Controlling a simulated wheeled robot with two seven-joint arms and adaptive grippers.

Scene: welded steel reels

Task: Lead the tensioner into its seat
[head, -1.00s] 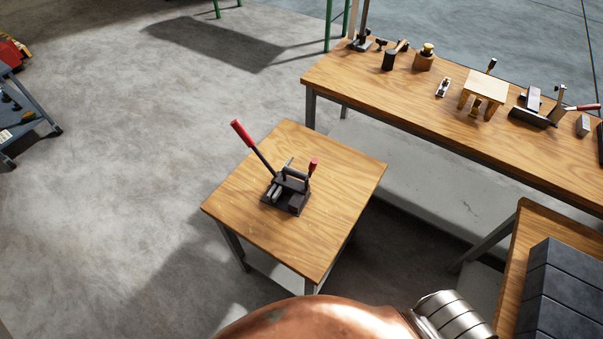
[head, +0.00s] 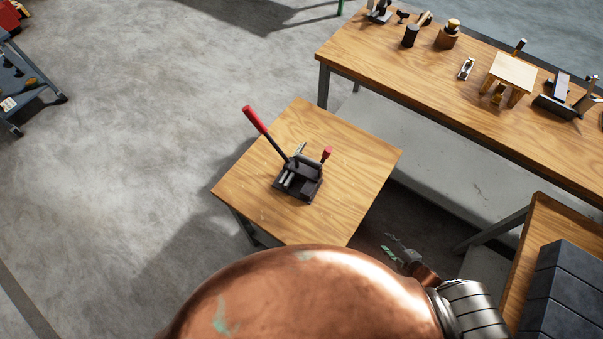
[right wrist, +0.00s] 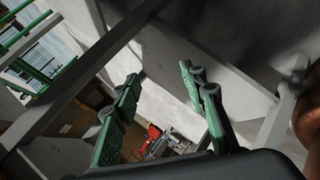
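A dark tool (head: 300,178) with a long red-gripped lever, a short red handle and metal bars stands on the small wooden table; I take it for the tensioner, but cannot tell which part is its seat. My right gripper (head: 392,246) is small in the head view, low beside the table's lower right edge and apart from the tool. In the right wrist view its two green fingers (right wrist: 160,78) stand wide apart with nothing held between them. My left gripper is not in view.
The small table (head: 345,190) has bare wood around the tool. A long bench (head: 425,85) with several small tools and a wooden stand (head: 513,72) lies behind right. Another table with dark grey blocks (head: 565,285) stands at lower right. Grey beams (right wrist: 225,70) surround my right gripper's view.

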